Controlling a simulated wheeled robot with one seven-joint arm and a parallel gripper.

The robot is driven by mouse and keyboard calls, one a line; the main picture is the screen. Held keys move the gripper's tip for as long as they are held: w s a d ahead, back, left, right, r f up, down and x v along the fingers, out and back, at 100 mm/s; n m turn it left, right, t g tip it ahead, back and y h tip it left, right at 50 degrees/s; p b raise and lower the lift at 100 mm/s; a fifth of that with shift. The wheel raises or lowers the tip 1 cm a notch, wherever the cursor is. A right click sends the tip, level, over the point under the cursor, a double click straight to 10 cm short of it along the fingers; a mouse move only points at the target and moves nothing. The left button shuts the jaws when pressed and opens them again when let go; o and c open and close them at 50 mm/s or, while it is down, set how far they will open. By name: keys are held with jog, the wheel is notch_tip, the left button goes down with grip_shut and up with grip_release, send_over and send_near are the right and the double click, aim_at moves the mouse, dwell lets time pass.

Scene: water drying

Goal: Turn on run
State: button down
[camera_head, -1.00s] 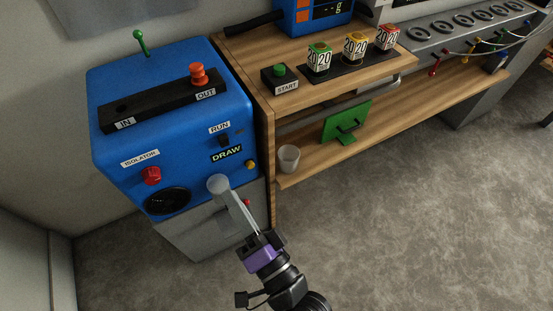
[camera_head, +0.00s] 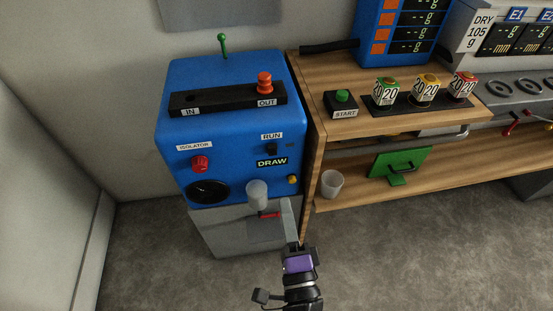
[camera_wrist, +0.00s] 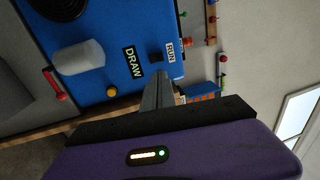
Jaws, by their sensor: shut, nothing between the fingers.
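The blue machine (camera_head: 225,115) stands at the left in the head view. Its RUN label (camera_head: 271,136) is on the front, upper right, with a small black switch (camera_head: 272,149) just below it and the DRAW label (camera_head: 271,162) lower down. The wrist view also shows the RUN label (camera_wrist: 171,52) and the black switch (camera_wrist: 156,57). My gripper (camera_head: 287,203) is shut and empty, in front of the machine and below the switch in the head view. In the wrist view its fingertips (camera_wrist: 158,78) point toward the switch, seemingly apart from it. The switch's position is too small to read.
A pale cylinder (camera_head: 257,195) sticks out from the machine's front, left of my fingers. A red isolator knob (camera_head: 200,164) and a yellow knob (camera_head: 292,180) are on the same face. A wooden bench (camera_head: 323,135) with a white cup (camera_head: 332,184) stands close at right.

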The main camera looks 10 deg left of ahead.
aim_at(274, 149)
jog(key=p+x, duration=0.1)
jog(key=x, duration=1.1)
jog(key=shift+w, duration=0.2)
jog(key=shift+r+p, duration=0.15)
jog(key=shift+p, duration=0.15)
